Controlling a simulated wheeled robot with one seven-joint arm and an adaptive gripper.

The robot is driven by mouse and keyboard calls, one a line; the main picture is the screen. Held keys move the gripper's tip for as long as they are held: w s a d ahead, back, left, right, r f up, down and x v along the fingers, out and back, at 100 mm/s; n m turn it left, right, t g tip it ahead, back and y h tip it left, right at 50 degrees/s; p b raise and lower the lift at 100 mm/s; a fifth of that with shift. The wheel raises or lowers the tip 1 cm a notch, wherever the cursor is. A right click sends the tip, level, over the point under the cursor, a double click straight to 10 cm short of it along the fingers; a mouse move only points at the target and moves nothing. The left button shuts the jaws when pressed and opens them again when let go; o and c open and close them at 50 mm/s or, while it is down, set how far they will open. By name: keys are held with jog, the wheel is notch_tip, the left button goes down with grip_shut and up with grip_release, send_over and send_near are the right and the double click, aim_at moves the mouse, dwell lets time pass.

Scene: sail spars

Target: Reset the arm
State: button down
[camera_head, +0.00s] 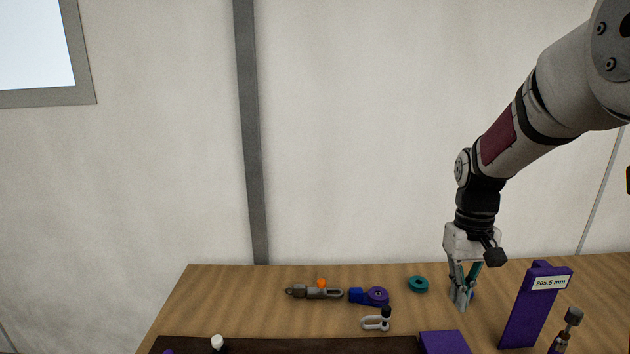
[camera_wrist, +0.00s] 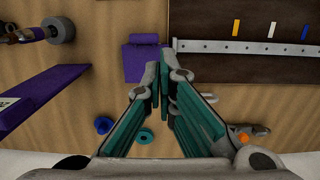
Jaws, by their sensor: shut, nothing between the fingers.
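My gripper (camera_head: 461,302) points down above the right part of the wooden table (camera_head: 215,290), left of the purple upright stand. Its fingers are shut with nothing between them. In the wrist view the teal-padded fingers (camera_wrist: 165,82) meet near the middle, over the table and close to the purple block's edge. My arm reaches in from the upper right and bends down at the wrist. Whether the fingertips touch the table is hard to tell.
A purple stand (camera_head: 530,315) labelled 205.5 mm and a dark-knobbed tool (camera_head: 565,330) stand at right. A purple block (camera_head: 445,343) and dark board (camera_head: 290,345) are in front. A grey fitting (camera_head: 318,293), blue-purple fitting (camera_head: 368,297), shackle (camera_head: 376,322) and teal ring (camera_head: 418,284) lie left.

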jog(key=s+a+r+t, duration=0.3)
jog(key=s+r, duration=0.3)
jog(key=s, duration=0.4)
jog(key=s+a+r+t, duration=0.4)
jog(key=s+a+r, duration=0.2)
jog(key=s, duration=0.4)
jog(key=shift+r, duration=0.65)
jog(key=shift+a, duration=0.1)
